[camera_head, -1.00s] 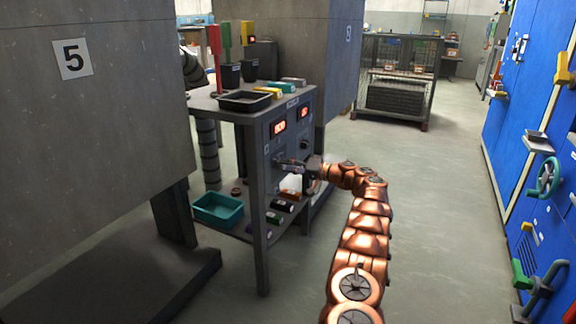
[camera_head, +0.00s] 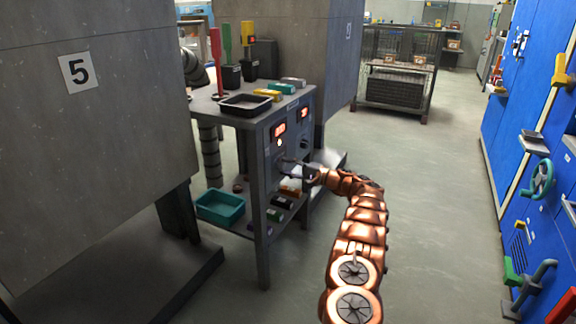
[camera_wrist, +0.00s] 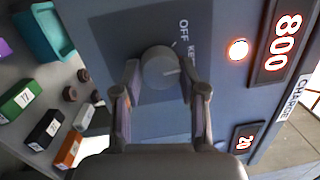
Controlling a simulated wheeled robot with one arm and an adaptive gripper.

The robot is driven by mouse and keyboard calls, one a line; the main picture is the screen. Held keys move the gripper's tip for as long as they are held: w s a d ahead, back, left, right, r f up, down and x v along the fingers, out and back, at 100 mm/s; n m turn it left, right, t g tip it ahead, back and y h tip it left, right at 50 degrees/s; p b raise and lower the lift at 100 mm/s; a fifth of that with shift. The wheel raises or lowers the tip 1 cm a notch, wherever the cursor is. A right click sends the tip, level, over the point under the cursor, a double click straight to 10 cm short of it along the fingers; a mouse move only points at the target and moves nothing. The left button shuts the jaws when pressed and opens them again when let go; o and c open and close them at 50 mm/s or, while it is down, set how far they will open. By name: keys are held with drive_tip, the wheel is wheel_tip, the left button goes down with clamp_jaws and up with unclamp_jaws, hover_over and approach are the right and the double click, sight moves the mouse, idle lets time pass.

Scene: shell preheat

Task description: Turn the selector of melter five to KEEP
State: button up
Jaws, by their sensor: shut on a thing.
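The selector knob (camera_wrist: 160,68) is a round grey dial on the blue-grey panel (camera_wrist: 115,35) in the wrist view. The printed words OFF and KEEP stand above and right of it, KEEP partly hidden by the knob and my finger. My gripper (camera_wrist: 163,85) is shut on the knob, one finger on each side. The knob's exact pointing is hard to tell. In the head view my gripper (camera_head: 283,161) reaches the front panel (camera_head: 276,158) of the bench beside the grey block marked 5 (camera_head: 78,72). A lamp (camera_wrist: 238,49) glows beside a red display (camera_wrist: 282,42) reading 800.
A second display (camera_wrist: 245,138) reads about 20 beside the word CHARGE. A teal bin (camera_head: 220,208) and labelled blocks lie on the lower shelf. A black tray (camera_head: 245,104) sits on the bench top. Blue cabinets (camera_head: 525,170) line the right; the floor between is clear.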

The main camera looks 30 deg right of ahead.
drive_tip(key=shift+m, duration=0.4)
drive_tip(key=o, duration=1.1)
drive_tip(key=shift+o, duration=0.2)
drive_tip(key=v, duration=1.2)
drive_tip(key=shift+f, duration=0.15)
